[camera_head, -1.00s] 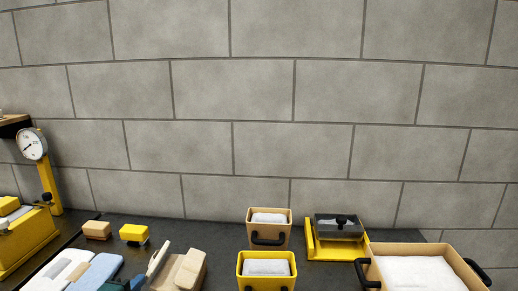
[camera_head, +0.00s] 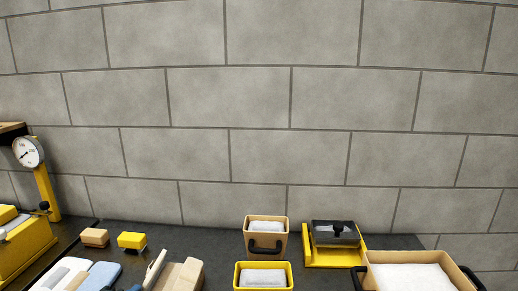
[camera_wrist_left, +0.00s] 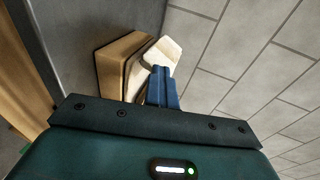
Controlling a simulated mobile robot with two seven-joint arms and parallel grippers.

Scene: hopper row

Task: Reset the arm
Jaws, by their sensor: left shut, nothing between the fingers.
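My left gripper (camera_wrist_left: 161,88) shows in the wrist view as two blue fingers closed together, with nothing visible between them. Beyond the fingertips is a tan block-shaped thing with a cream plate (camera_wrist_left: 163,55); I cannot tell whether the fingers touch it. My right gripper is not in view.
On the dark counter stand a tan bin (camera_head: 266,224), a yellow bin (camera_head: 263,286), a yellow tray holding a dark lidded box (camera_head: 335,257), and a large tan crate (camera_head: 415,257). Small tan (camera_head: 95,237) and yellow (camera_head: 131,241) blocks sit left, near a dial gauge (camera_head: 28,152). A block wall stands behind.

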